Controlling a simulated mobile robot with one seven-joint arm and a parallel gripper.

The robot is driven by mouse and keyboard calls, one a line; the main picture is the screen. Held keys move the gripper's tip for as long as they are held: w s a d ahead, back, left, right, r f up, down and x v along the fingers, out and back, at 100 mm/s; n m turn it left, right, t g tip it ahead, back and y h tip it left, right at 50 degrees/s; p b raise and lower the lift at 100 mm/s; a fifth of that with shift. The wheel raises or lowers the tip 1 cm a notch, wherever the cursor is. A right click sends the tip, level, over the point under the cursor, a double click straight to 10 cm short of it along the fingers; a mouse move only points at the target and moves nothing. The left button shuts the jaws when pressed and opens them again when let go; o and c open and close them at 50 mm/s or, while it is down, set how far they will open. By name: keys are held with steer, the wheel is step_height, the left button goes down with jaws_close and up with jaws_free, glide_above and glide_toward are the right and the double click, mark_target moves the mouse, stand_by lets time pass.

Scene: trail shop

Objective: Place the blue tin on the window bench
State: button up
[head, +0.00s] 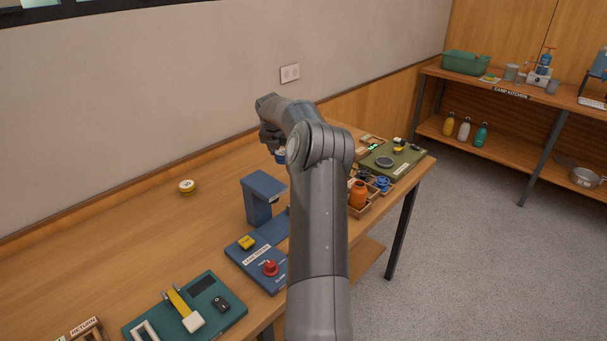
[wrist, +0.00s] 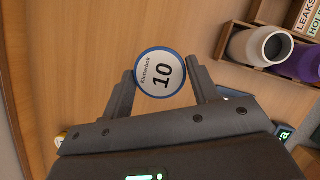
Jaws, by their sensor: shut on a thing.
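In the head view my gripper (head: 271,140) is over the far part of the wooden bench (head: 140,215), near the wall. A bit of the blue tin (head: 280,155) shows below it, partly hidden by my arm. I cannot tell whether the tin touches the bench top. A window edge shows above the bench at upper left.
A yellow-rimmed tin (head: 187,186) stands alone on the bench. A blue leak tester (head: 262,200) stands near my arm. Bare wood lies left of the tester.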

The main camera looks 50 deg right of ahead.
steer(key=shift+s+d, duration=0.2)
steer(key=shift+d, duration=0.3)
steer(key=shift+d+f, duration=0.1)
steer(key=shift+d, duration=0.05)
step_height(320, 180, down, 10)
steer(key=shift+r, duration=0.2)
steer(key=o, duration=1)
steer(key=shift+f, duration=0.1)
